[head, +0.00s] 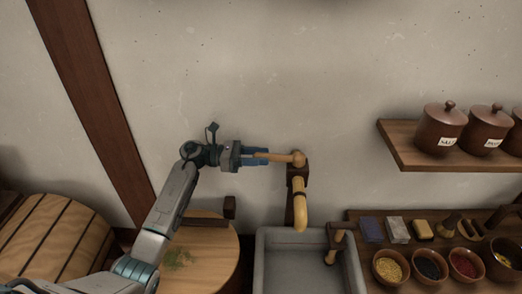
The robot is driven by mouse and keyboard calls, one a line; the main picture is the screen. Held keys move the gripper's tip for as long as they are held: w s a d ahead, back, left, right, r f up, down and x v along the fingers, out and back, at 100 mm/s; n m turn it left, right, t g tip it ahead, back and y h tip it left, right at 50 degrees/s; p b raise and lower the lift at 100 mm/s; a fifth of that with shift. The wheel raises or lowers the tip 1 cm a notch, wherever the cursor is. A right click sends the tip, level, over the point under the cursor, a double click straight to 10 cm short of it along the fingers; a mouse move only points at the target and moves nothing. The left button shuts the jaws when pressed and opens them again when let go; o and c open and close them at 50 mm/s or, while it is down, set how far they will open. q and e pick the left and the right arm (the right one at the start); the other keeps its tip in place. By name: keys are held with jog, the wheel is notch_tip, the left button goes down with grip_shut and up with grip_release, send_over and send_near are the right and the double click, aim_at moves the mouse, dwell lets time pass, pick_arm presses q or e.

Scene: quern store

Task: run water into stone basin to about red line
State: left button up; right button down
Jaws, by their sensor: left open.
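The stone basin (261,263) is grey and stands at the bottom centre, cut off by the lower edge of the head view. A pale wooden spout (300,212) hangs from a dark wall mount above its back edge. A wooden lever (280,157) with a round knob tops the mount and points left. My left gripper (257,156) is open, its blue fingers at the lever's left end; I cannot tell if the lever lies between them. I see no stream from the spout, no red line, and cannot make out a water level. My right gripper is out of view.
A round wooden table (215,262) stands left of the basin. A wooden peg-like fitting (336,242) sits at the basin's right rim. Right of it, a shelf holds several bowls (390,267) and small blocks. A higher shelf (410,155) carries lidded brown jars (439,128).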

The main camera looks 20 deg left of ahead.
pick_arm(q)
jog(key=shift+d, duration=0.35)
grip_shut()
